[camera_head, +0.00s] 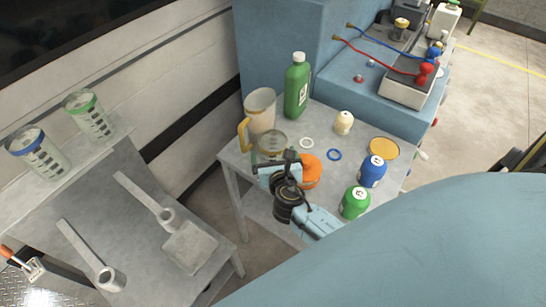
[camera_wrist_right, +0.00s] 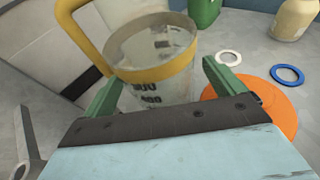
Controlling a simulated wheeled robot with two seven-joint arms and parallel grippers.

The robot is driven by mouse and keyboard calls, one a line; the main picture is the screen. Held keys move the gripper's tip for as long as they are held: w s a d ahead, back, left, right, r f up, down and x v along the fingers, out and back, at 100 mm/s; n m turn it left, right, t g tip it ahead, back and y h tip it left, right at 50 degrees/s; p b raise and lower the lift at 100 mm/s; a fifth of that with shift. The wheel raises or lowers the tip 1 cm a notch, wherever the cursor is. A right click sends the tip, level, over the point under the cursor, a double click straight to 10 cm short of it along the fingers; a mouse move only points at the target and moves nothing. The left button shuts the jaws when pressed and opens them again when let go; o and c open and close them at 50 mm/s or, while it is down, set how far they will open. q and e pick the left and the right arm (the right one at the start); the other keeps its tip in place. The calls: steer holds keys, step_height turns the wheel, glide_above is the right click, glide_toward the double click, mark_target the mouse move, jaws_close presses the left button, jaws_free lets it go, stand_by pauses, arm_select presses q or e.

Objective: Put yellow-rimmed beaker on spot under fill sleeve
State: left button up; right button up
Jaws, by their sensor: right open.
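The yellow-rimmed beaker (camera_head: 271,141) is clear with dark markings and stands on the grey table in front of a larger jug. In the right wrist view the beaker (camera_wrist_right: 150,92) is between my two green fingertips, its markings partly hidden by the gripper. My right gripper (camera_head: 273,161) is open around its near side; I cannot tell whether the fingers touch it. The same gripper (camera_wrist_right: 160,80) shows in the wrist view. My left gripper is not in view. I cannot clearly pick out the fill sleeve or the spot under it.
A yellow-handled jug (camera_head: 262,106) and a green bottle (camera_head: 297,88) stand close behind. An orange item (camera_head: 308,170) lies right of the gripper. Blue (camera_head: 372,172) and green (camera_head: 355,203) containers stand further right. Green-rimmed (camera_head: 90,115) and blue-rimmed (camera_head: 38,152) beakers stand on the left shelf.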

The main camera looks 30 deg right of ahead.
steer(key=shift+x, duration=1.1)
steer(key=c, duration=1.2)
